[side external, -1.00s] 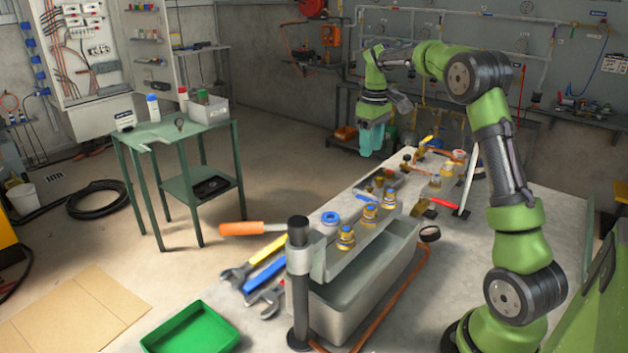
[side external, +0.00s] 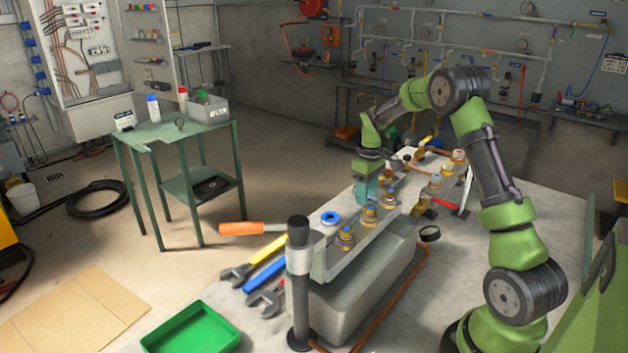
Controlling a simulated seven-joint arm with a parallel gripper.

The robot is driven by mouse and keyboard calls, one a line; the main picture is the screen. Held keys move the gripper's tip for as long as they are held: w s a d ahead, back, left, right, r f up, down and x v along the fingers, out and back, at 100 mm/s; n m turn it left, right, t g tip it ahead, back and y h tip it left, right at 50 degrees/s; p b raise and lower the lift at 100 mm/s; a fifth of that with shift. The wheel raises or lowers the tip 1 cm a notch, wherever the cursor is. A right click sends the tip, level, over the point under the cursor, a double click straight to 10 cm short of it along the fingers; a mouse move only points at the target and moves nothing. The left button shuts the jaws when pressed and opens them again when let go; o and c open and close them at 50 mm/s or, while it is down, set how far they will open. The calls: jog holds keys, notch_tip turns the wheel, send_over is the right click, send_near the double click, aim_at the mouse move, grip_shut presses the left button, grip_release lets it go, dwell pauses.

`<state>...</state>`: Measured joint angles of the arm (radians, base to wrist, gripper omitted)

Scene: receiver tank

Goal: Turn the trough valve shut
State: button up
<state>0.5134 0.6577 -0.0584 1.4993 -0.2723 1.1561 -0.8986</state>
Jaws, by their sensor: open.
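The grey trough (side external: 355,297) stands on the bench, with a row of brass fittings along its back ledge.
A blue ring (side external: 330,218) lies behind the near fitting. Wrenches (side external: 262,268), an orange-handled tool (side external: 250,228) and a green tray (side external: 191,330) lie at the left. A dark post (side external: 299,285) stands at the trough's near end. More valves and pipes crowd the bench's far end.

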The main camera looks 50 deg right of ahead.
grip_shut()
jog(key=shift+d, duration=0.1)
dwell(0.4)
jog(key=m, duration=0.1)
jog(key=d+m, duration=0.1)
jog(key=m, duration=0.1)
jog(key=d+m, duration=0.1)
jog(key=shift+s+d+r, duration=0.1)
jog(key=shift+s+d, duration=0.05)
jog(key=shift+s, duration=0.1)
jog(key=d+m, duration=0.1)
jog(key=m, duration=0.1)
jog(key=s+m, duration=0.1)
jog(key=m, duration=0.1)
jog(key=shift+d, duration=0.35)
jog(key=m, duration=0.1)
jog(key=s+d+m, duration=0.1)
jog(key=shift+m, duration=0.4)
jog(key=m, duration=0.1)
jog(key=s+m, duration=0.1)
jog(key=shift+s+d+m, duration=0.2)
jog(key=shift+d+m, duration=0.15)
jog(key=shift+m, duration=0.05)
jog(key=shift+s+d+m, duration=0.15)
jog(key=shift+s+m, duration=0.5)
jog(key=shift+m, duration=0.45)
jog(key=shift+s+d+m, duration=0.1)
jog(key=shift+s+m, duration=0.5)
jog(key=shift+m, duration=0.5)
